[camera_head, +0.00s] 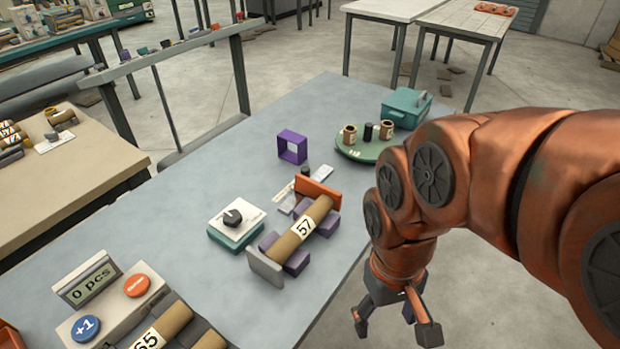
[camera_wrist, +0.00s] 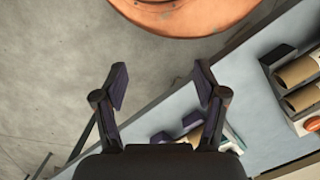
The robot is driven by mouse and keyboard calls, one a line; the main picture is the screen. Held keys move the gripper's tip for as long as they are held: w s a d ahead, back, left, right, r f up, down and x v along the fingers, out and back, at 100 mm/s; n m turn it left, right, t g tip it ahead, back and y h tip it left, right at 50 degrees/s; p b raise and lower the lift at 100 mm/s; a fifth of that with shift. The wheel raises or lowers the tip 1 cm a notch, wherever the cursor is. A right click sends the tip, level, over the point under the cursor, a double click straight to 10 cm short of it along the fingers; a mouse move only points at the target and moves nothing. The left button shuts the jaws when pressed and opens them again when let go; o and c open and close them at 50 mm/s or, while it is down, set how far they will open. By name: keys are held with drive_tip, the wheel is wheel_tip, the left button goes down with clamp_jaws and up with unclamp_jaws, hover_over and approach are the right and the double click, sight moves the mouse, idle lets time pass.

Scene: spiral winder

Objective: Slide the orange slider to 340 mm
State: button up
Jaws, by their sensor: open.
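The orange slider (camera_head: 318,189) is an upright plate at the far end of a brown tube marked 57 (camera_head: 303,228). A grey end plate (camera_head: 265,270) stands at the tube's near end, and purple supports (camera_head: 297,263) lie under the tube. A pale scale strip (camera_head: 285,192) lies beside the slider; its marks are too small to read. My gripper (camera_head: 394,325) is open and empty, hanging off the table's right edge, well apart from the slider. The wrist view shows its spread fingers (camera_wrist: 161,84) with nothing between them.
A teal box with a black knob (camera_head: 233,217) stands left of the tube. Behind are a purple frame (camera_head: 292,147), a green round tray (camera_head: 350,153) and a teal case (camera_head: 406,108). A counter reading 0 pcs (camera_head: 88,280) stands front left.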

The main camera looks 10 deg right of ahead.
drive_tip(key=shift+c, duration=0.3)
drive_tip(key=shift+w, duration=0.2)
drive_tip(key=shift+c, duration=0.8)
drive_tip(key=w+r+m, duration=0.1)
drive_tip(key=w, duration=0.4)
drive_tip(key=w+r+m+b, duration=0.1)
drive_tip(key=w, duration=0.4)
drive_tip(key=w+r+m+b, duration=0.1)
drive_tip(key=w, duration=0.4)
drive_tip(key=shift+d+r, duration=0.2)
drive_tip(key=shift+d, duration=0.05)
drive_tip(key=shift+c, duration=0.6)
drive_tip(key=m+t+b, duration=0.2)
drive_tip(key=m+b, duration=0.2)
drive_tip(key=m, duration=0.3)
hover_over(306, 168)
drive_tip(key=f, duration=0.6)
drive_tip(key=shift+s+f, duration=0.15)
drive_tip(key=shift+s, duration=0.2)
drive_tip(key=shift+w+f, duration=0.4)
drive_tip(key=shift+w, duration=0.05)
drive_tip(key=shift+f+p, duration=0.4)
drive_tip(key=shift+f, duration=3.4)
